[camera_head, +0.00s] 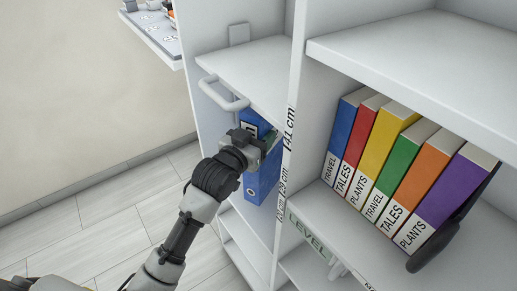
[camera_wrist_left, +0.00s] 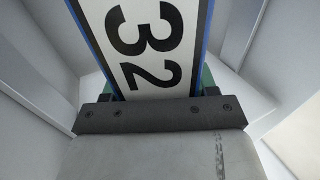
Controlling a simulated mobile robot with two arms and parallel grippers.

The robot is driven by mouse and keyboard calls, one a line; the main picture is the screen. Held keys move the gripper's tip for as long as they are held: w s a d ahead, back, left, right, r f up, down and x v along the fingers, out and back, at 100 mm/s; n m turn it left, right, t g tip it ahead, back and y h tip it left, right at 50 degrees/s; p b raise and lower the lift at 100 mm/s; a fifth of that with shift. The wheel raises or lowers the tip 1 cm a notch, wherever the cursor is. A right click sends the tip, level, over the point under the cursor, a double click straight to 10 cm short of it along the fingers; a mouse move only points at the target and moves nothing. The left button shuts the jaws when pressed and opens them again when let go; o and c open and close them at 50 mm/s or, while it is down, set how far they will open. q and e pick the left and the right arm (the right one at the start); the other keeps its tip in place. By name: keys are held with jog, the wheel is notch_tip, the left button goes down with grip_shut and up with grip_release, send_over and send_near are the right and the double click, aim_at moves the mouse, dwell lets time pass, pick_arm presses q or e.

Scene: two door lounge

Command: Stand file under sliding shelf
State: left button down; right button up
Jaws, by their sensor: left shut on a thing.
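My left gripper (camera_head: 247,143) is shut on a blue file (camera_head: 266,176) in the narrow left bay of the white shelf unit. The file stands roughly upright below the sliding shelf (camera_head: 252,72), which has a handle (camera_head: 224,92) at its front. In the left wrist view the file's white label (camera_wrist_left: 152,48) with "32" fills the space ahead of the gripper (camera_wrist_left: 155,98). The gripper hides part of the file in the head view. I cannot tell whether the file's base touches the board below. My right gripper does not show.
In the right bay, several coloured books (camera_head: 400,170) lean in a row against a dark bookend (camera_head: 450,225). A divider (camera_head: 291,130) with height marks stands right of the file. A "LEVEL" label (camera_head: 308,232) is on a lower edge. Floor (camera_head: 100,230) at left is clear.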

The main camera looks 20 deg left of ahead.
pick_arm(q)
jog(key=shift+f, duration=0.1)
notch_tip(320, 180, down, 5)
jog(key=shift+w+d+r, duration=0.1)
jog(key=shift+r, duration=0.1)
jog(key=shift+c, duration=1.5)
grip_release()
jog(key=shift+f+b, duration=0.2)
jog(key=shift+b, duration=0.1)
